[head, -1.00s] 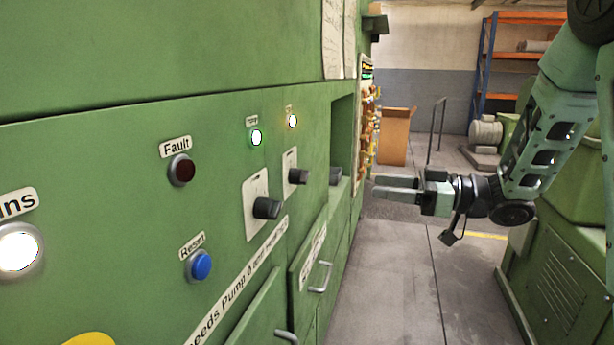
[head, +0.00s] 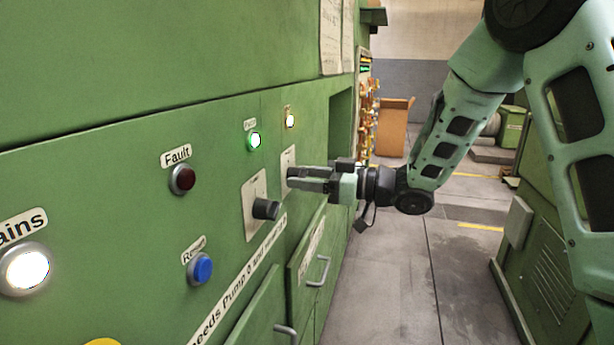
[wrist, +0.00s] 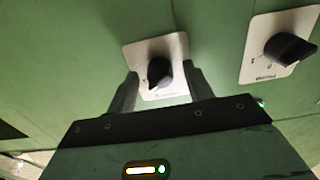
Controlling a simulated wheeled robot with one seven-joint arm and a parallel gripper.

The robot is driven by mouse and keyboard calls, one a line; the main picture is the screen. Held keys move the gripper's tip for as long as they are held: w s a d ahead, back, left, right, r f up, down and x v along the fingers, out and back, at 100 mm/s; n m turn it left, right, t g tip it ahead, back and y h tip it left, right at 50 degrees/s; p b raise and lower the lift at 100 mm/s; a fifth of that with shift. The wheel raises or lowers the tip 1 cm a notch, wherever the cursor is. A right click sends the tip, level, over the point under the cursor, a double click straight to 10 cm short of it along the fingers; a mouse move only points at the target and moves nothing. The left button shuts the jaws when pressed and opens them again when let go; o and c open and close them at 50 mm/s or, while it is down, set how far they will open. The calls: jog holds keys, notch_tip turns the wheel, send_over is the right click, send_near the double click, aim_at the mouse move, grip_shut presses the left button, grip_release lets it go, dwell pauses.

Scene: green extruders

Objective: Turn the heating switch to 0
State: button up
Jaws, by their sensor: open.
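The heating switch appears to be the far one of two black knobs on pale plates; its plate (head: 288,160) shows in the head view, its knob mostly behind my gripper. In the wrist view its black knob (wrist: 158,72) sits between the two fingers, pointing downward in the picture and slightly left. My gripper (head: 291,178) is open, its fingers reaching toward the panel at this knob. In the wrist view the fingertips (wrist: 160,80) are on either side of the knob; I cannot tell whether they touch it. The label and scale are too small to read.
The nearer switch (head: 265,209) is beside it, also at right in the wrist view (wrist: 288,48). A green lamp (head: 255,141), an amber lamp (head: 290,121), a fault lamp (head: 183,179) and a blue reset button (head: 201,268) are on the panel. Drawer handles (head: 319,271) stick out below.

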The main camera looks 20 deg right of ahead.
jog(key=c, duration=1)
jog(key=shift+o, duration=0.2)
jog(key=shift+f+n+b, duration=0.1)
jog(key=shift+n+b, duration=0.2)
jog(key=shift+b, duration=0.15)
jog(key=n+b, duration=1.1)
jog(key=b, duration=0.2)
jog(key=shift+b, duration=0.35)
jog(key=shift+n, duration=0.3)
